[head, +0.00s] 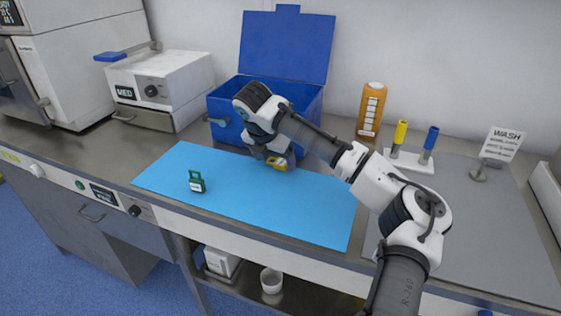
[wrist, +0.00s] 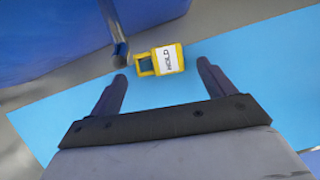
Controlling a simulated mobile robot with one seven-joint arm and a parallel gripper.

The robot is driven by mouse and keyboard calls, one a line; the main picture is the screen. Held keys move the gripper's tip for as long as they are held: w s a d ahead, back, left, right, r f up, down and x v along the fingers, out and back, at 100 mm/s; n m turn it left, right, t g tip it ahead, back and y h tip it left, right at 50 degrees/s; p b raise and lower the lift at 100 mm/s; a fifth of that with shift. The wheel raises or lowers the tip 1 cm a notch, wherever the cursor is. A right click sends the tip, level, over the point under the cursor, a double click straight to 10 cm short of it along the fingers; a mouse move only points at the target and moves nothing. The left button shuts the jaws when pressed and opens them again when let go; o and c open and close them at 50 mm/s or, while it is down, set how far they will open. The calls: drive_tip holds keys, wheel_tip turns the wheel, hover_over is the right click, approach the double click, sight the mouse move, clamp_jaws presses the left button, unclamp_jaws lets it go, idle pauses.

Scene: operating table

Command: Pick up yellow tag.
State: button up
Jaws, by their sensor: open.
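The yellow tag (wrist: 160,60) lies on the blue mat (wrist: 250,60) in the wrist view, with a white label reading "HOLD" and an open loop at its left end. My gripper also shows in the wrist view (wrist: 161,70). Its two dark fingers are apart and empty. The tag lies just ahead of the fingertips, between their lines. I cannot tell the height of the fingers over the mat.
A blue box (head: 215,108) with a raised lid stands behind the mat. Its metal latch (wrist: 119,50) is close to the left fingertip. An orange bottle (head: 371,110) and a rack with yellow and blue tubes (head: 410,162) stand at right.

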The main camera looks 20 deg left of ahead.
drive_tip(key=shift+w+f, duration=0.1)
drive_tip(key=shift+f, duration=0.2)
drive_tip(key=c, duration=1.1)
drive_tip(key=shift+r, duration=0.15)
drive_tip(key=shift+c, duration=0.2)
drive_tip(key=shift+s+r+b, duration=0.2)
drive_tip(key=shift+b, duration=0.2)
wheel_tip(320, 180, up, 6)
drive_tip(key=b, duration=0.1)
drive_tip(key=s+b, duration=0.2)
drive_tip(key=s, duration=1.7)
drive_tip(key=shift+s+a+r, duration=0.2)
drive_tip(key=shift+s+a, duration=0.1)
